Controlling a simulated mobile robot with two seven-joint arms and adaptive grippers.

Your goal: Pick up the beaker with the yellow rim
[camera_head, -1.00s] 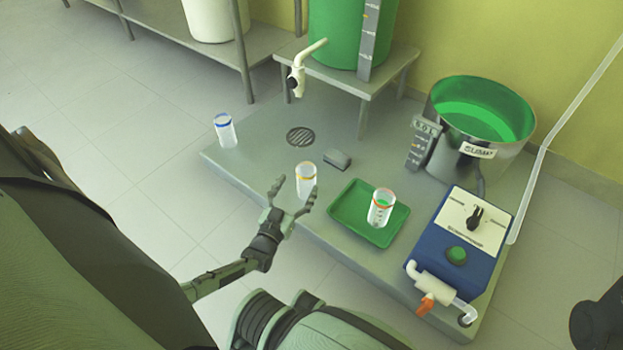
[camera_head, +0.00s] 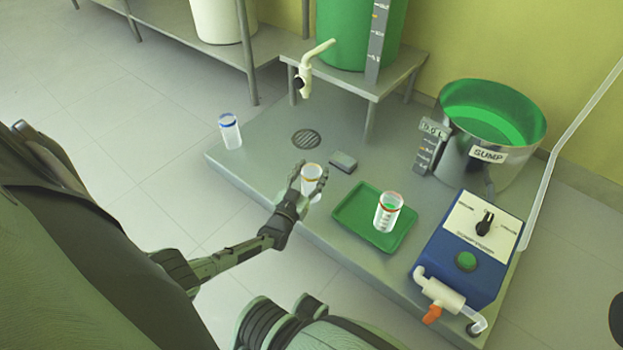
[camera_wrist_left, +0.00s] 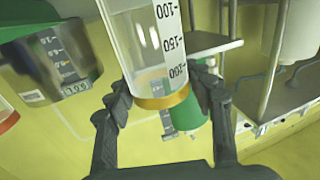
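The beaker with the yellow rim (camera_head: 313,171) stands upright on the grey platform, left of the green tray. My left gripper (camera_head: 308,184) has its fingers on both sides of it, near the rim. In the left wrist view the clear beaker (camera_wrist_left: 148,45) appears upside down, with volume marks and its yellow rim between the fingers (camera_wrist_left: 163,88). The fingertips are very close to the glass; I cannot tell whether both touch it. The beaker's lower part is partly hidden by the hand in the head view. My right gripper is not in view.
A red-rimmed beaker (camera_head: 388,212) stands on the green tray (camera_head: 348,222). A blue-rimmed beaker (camera_head: 230,131) stands at the platform's left corner. A grey block (camera_head: 343,161) and a drain (camera_head: 306,139) lie behind. A blue pump box (camera_head: 458,262) and sump pot (camera_head: 490,130) stand right.

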